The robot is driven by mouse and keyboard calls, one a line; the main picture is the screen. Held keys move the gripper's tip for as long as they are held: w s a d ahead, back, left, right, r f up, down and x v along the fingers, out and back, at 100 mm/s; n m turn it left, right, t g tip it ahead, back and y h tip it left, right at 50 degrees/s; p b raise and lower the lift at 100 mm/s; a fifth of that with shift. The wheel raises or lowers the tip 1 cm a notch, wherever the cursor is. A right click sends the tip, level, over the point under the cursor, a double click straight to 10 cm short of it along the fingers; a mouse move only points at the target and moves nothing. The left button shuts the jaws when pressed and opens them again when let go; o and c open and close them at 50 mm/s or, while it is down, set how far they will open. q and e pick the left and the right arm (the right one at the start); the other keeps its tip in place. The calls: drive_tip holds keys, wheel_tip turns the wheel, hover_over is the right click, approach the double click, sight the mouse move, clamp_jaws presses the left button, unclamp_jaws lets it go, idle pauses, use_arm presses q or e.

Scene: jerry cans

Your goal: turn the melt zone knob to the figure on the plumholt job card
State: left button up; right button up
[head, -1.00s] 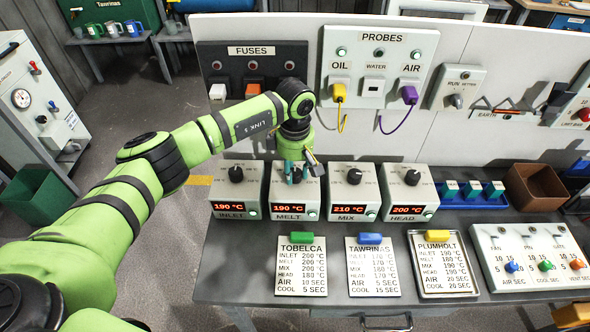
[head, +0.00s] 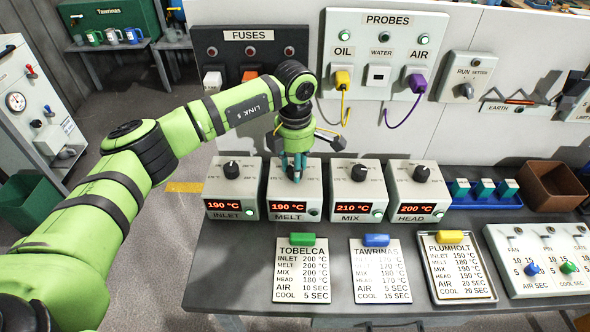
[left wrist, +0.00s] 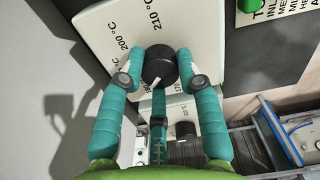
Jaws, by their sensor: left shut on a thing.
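The melt box (head: 281,186) stands second from the left in the row of zone boxes, and its red display (head: 288,206) reads 190 °C. My left gripper (head: 294,172) is over its top, shut on the black melt knob (left wrist: 160,66). In the head view the fingers mostly hide the knob. The Plumholt card (head: 459,270), under a yellow clip, appears to read MELT 180 °C. My right gripper is not in view.
The inlet box (head: 232,188) and mix box (head: 355,190) stand close on either side; the head box (head: 420,190) is farther right. The Tobelca card (head: 302,270) and Tawrinas card (head: 380,270) lie in front. The panel with probes (head: 388,50) rises behind.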

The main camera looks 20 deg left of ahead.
use_arm(q)
drive_tip(key=shift+n+b, duration=0.3)
drive_tip(key=shift+n, duration=0.3)
drive_tip(key=o, duration=1.1)
drive_tip(key=shift+o, duration=0.2)
drive_tip(key=shift+r, duration=0.25)
wheel_tip(320, 180, up, 12)
drive_tip(key=shift+f, duration=0.2)
drive_tip(key=shift+f, duration=0.1)
